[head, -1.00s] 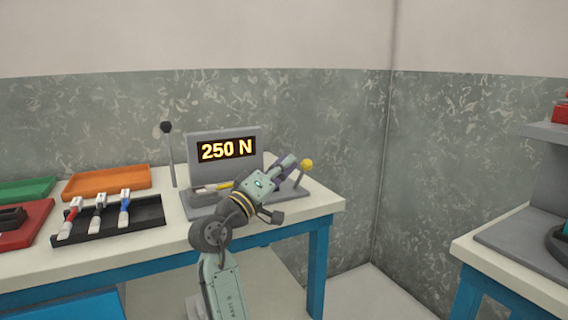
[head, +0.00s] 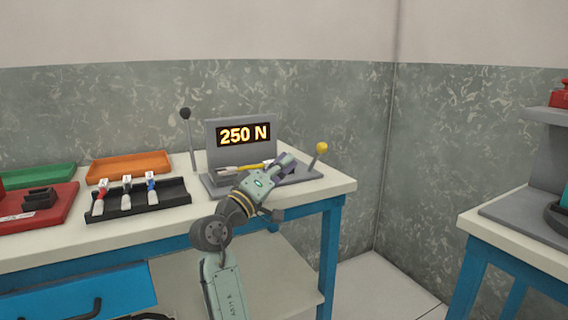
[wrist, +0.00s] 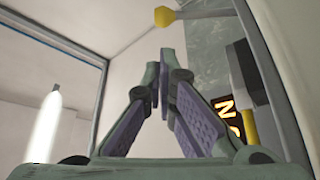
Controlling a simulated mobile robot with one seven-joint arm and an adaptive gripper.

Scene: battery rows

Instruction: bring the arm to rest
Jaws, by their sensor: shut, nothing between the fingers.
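My arm reaches up from the bottom middle of the head view over the front right of the bench. My gripper (head: 284,161) is in front of the grey test machine, left of the lever with the yellow knob (head: 321,147) and apart from that knob. In the wrist view my gripper (wrist: 165,56) is shut with nothing between its fingertips. The yellow knob also shows past the fingertips in the wrist view (wrist: 166,16). The machine's display (head: 244,134) reads 250 N.
A yellow and white piece (head: 247,168) lies at the machine, partly behind my gripper. A black tray (head: 172,190) holds three cable-like pieces. Orange (head: 130,164) and green (head: 38,175) trays lie behind. A second bench (head: 525,239) is at right.

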